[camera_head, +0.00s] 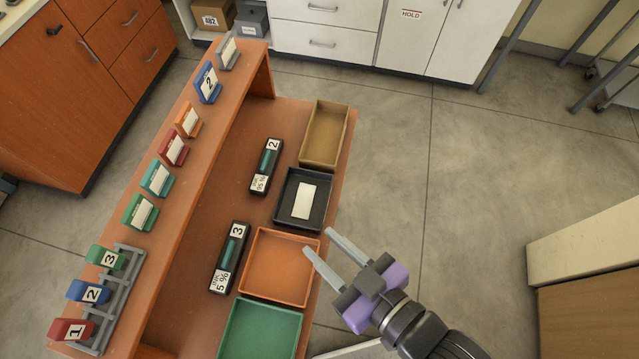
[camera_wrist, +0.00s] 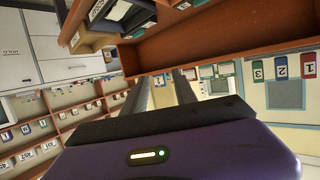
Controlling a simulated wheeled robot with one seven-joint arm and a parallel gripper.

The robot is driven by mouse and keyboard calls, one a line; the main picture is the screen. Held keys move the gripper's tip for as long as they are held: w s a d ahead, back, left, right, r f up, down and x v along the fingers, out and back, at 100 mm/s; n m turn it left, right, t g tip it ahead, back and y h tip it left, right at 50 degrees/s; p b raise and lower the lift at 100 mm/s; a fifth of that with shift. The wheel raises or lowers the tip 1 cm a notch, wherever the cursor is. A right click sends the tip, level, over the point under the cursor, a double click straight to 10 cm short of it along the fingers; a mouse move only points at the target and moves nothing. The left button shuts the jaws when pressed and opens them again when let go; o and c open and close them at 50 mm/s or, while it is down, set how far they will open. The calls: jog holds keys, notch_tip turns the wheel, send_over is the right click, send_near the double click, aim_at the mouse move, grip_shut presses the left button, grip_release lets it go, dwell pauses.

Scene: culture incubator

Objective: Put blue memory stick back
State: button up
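A blue block marked 2 (camera_head: 88,292) sits in a grey rack (camera_head: 118,303) at the near left of the bench, between a red block marked 1 (camera_head: 72,330) and a green block marked 3 (camera_head: 105,258). The blue one also shows in the wrist view (camera_wrist: 281,67). Another blue piece marked 2 (camera_head: 208,83) stands on the raised shelf. I cannot tell which is the memory stick. My gripper (camera_head: 318,242) is open and empty, its fingers apart beside the orange tray's right edge. The fingers also show in the wrist view (camera_wrist: 163,78).
Brown (camera_head: 325,134), black (camera_head: 281,202), orange (camera_head: 259,288) and green (camera_head: 236,334) trays line the bench's right edge. A white piece (camera_head: 304,201) lies in the black tray. Two dark displays (camera_head: 266,166) (camera_head: 229,257) lie beside the trays.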

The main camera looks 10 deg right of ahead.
jog(key=s+d+r+m+t+h, duration=0.1)
jog(key=s+d+r+m+h, duration=0.1)
jog(key=s+d, duration=0.4)
jog(key=s+d+r+m+t+h, duration=0.1)
jog(key=s+d+r+m+h, duration=0.1)
jog(key=s+d, duration=0.4)
jog(key=shift+s+d+m+h, duration=0.35)
jog(key=shift+d+m+h, duration=0.35)
jog(key=shift+d+h, duration=0.5)
jog(key=shift+f+b, duration=0.45)
